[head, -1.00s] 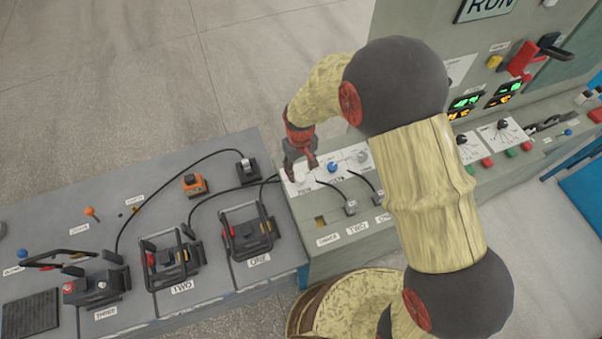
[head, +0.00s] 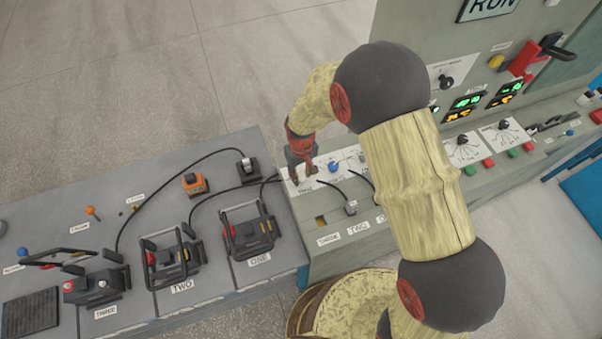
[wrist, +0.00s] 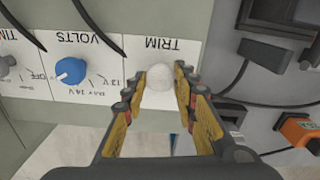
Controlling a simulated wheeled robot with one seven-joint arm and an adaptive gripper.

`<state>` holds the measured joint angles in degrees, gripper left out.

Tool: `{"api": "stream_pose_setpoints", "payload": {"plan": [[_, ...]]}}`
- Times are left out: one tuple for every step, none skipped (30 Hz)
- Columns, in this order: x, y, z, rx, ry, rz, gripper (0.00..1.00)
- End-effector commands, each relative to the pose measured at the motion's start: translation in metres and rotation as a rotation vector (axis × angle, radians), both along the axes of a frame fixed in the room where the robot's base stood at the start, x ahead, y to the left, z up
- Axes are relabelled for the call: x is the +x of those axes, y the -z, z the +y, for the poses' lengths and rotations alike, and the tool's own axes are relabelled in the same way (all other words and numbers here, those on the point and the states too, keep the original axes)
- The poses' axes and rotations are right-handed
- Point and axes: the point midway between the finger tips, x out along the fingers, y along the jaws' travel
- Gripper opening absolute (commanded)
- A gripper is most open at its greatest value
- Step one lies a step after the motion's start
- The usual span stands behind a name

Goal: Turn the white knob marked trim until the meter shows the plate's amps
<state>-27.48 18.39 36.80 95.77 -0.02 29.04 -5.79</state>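The white trim knob (wrist: 159,90) sits on a white panel under the label TRIM in the wrist view. My gripper (wrist: 160,84) is open, with one finger on each side of the knob and a narrow gap on either side. In the head view my gripper (head: 307,177) is low over the left end of the white panel and hides the knob. Lit green and orange displays (head: 467,101) show on the upright cabinet, too small to read. I cannot make out a plate with amps.
The blue VOLTS knob (wrist: 71,71) is beside the trim knob, with a grey knob (wrist: 5,66) beyond it. Black cables (wrist: 90,20) cross near the panel. An orange block (head: 194,183) and battery carriers (head: 170,258) stand on the grey bench to the left.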

Motion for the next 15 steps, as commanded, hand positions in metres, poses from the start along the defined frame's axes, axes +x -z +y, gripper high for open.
{"api": "stream_pose_setpoints", "payload": {"plan": [[-0.0001, 0.0, 0.0001, 0.0, 0.0, 0.0, 0.23], [-0.0001, 0.0, 0.0002, 0.0, 0.0, 0.0, 0.21], [-0.0001, 0.0, 0.0002, 0.0, 0.0, 0.0, 0.19], [-0.0001, -0.0001, 0.0002, 0.0, 0.0, 0.0, 0.17], [-0.0001, -0.0001, 0.0002, 0.0, 0.0, 0.0, 0.15], [-0.0001, -0.0001, 0.0002, 0.0, 0.0, 0.0, 0.13], [-0.0001, -0.0001, 0.0002, 0.0, 0.0, 0.0, 0.12], [-0.0001, -0.0001, 0.0002, 0.0, 0.0, 0.0, 0.1], [-0.0001, -0.0001, 0.0002, 0.0, 0.0, 0.0, 0.07], [-0.0001, -0.0001, 0.0002, 0.0, 0.0, 0.0, 0.06], [-0.0001, -0.0001, 0.0002, 0.0, 0.0, 0.0, 0.04], [-0.0001, -0.0001, 0.0002, 0.0, 0.0, 0.0, 0.03], [-0.0001, 0.0, 0.0002, 0.0, -0.001, 0.0, 0.03], [-0.0001, 0.0, 0.0002, 0.0, -0.004, 0.0, 0.03], [-0.0001, 0.0, 0.0002, 0.0, -0.013, 0.0, 0.03]]}}
